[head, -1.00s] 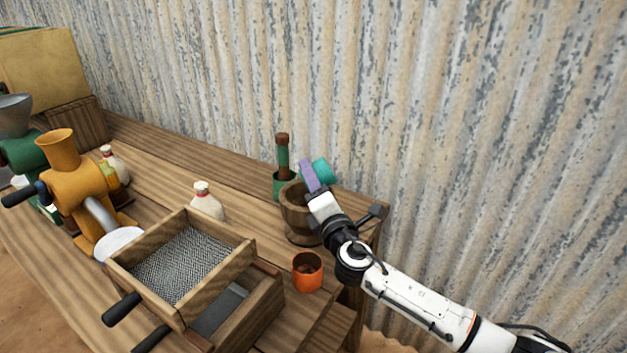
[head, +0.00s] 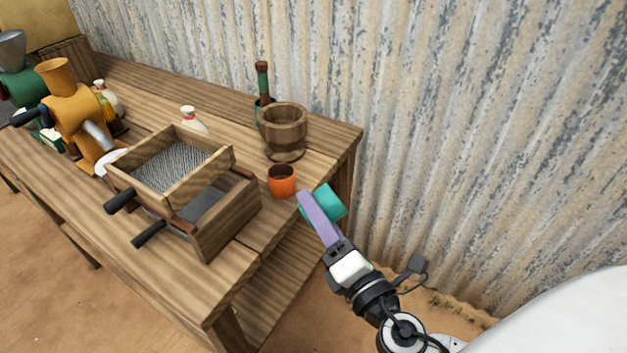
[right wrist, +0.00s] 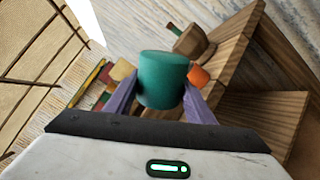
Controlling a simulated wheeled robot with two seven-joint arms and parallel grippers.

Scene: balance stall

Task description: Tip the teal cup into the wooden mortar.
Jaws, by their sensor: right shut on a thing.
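The teal cup (head: 328,201) is held in my right gripper (head: 318,212), whose purple fingers are shut on it. It hangs in the air off the table's right front edge, right of the orange cup. In the right wrist view the teal cup (right wrist: 163,79) sits between the two fingers; its inside does not show. The wooden mortar (head: 285,134) stands upright near the table's right back corner, farther back and left of the cup. It shows small in the right wrist view (right wrist: 190,42). My left gripper is out of view.
An orange cup (head: 282,181) stands on the table in front of the mortar. A green holder with a brown-topped pestle-like tool (head: 263,82) is behind it. A corrugated wall (head: 480,110) closes the back.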

